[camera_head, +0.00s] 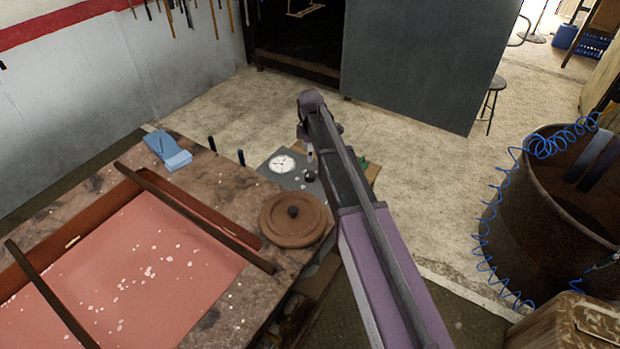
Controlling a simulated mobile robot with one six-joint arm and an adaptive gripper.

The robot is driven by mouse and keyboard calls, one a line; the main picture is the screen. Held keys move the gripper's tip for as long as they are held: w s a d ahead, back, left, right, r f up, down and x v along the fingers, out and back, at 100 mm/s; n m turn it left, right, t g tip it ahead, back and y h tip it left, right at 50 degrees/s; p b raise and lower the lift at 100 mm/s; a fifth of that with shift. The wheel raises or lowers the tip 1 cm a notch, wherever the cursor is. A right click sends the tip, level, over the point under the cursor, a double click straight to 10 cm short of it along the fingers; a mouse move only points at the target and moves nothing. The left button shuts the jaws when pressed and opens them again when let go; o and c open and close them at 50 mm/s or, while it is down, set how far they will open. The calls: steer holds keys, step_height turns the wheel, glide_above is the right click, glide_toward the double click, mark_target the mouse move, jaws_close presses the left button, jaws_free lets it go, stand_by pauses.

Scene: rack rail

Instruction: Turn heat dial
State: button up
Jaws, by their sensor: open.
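A grey panel (272,180) stands just beyond the bench's far right corner. It carries a white round gauge (283,163) with dark marks. A small dark knob (309,175) sits on the panel right of the gauge; it looks like the heat dial, and its pointer is too small to read. My gripper (309,156) points down from the end of my arm, over or very near this knob. It is open and partly hidden by my arm. I cannot tell whether it touches the knob.
A stone-topped bench (200,180) holds a pink basin (130,270) with dark bars across it. A round brown lid (296,220) lies at its right edge. Two dark pegs and a blue cloth (168,150) are behind. A rusty drum (550,225) with a blue coiled hose stands right.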

mark_target(310, 174)
steer(key=shift+f+b, duration=5.2)
steer(key=shift+f, duration=0.3)
steer(key=c, duration=1.2)
